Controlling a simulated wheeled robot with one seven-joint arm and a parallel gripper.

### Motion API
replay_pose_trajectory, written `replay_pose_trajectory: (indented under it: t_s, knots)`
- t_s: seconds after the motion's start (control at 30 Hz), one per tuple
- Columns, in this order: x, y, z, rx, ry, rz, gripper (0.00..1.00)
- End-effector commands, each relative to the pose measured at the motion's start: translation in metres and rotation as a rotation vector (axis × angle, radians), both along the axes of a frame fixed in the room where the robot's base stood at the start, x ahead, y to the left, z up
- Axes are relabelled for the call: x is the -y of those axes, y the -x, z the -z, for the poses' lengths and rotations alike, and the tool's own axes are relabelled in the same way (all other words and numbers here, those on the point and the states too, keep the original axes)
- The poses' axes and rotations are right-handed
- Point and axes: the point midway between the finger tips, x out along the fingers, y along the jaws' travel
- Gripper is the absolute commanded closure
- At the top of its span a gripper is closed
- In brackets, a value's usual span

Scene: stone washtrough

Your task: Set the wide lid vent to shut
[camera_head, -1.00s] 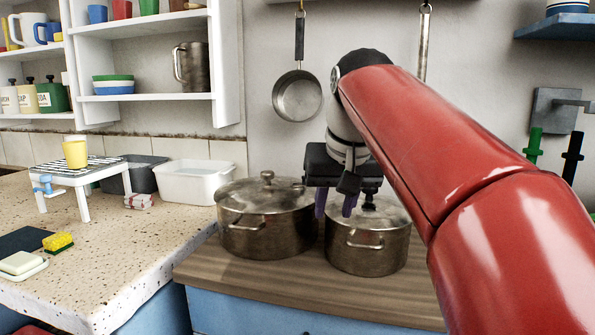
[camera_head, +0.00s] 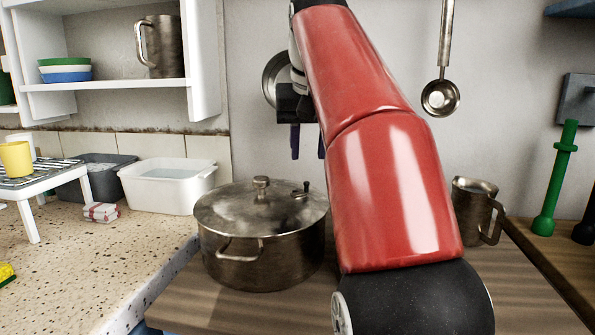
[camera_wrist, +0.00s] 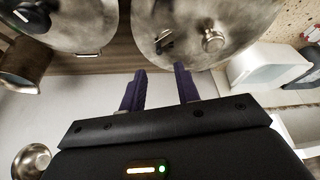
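The wide steel pot (camera_head: 262,255) stands on the wooden counter in the head view. Its lid (camera_head: 230,208) has a steel knob (camera_head: 261,182) and a small dark vent lever (camera_head: 303,190) to the right of the knob. In the wrist view the wide lid (camera_wrist: 190,15) is at the top, with its vent (camera_wrist: 163,42) beside the knob; I cannot tell the vent's setting. My gripper (camera_head: 308,143) is raised behind and above the pot. In the wrist view my gripper (camera_wrist: 160,88) has two purple fingers apart, with nothing between them.
A second lidded pot (camera_wrist: 62,22) with a dark knob shows in the wrist view; my arm hides it in the head view. A steel mug (camera_head: 474,205) stands to the right, a white basin (camera_head: 168,190) to the left. A ladle (camera_head: 440,97) hangs on the wall.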

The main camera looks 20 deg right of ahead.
Motion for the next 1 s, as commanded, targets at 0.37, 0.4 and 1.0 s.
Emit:
replay_pose_trajectory:
  t_s: [0.37, 0.4, 1.0]
  knots:
    - [0.006, -0.020, 0.055, -0.001, 0.000, -0.001, 0.68]
    - [0.006, -0.022, 0.059, -0.002, 0.000, -0.001, 0.68]
    - [0.008, -0.027, 0.069, 0.000, 0.000, 0.000, 0.89]
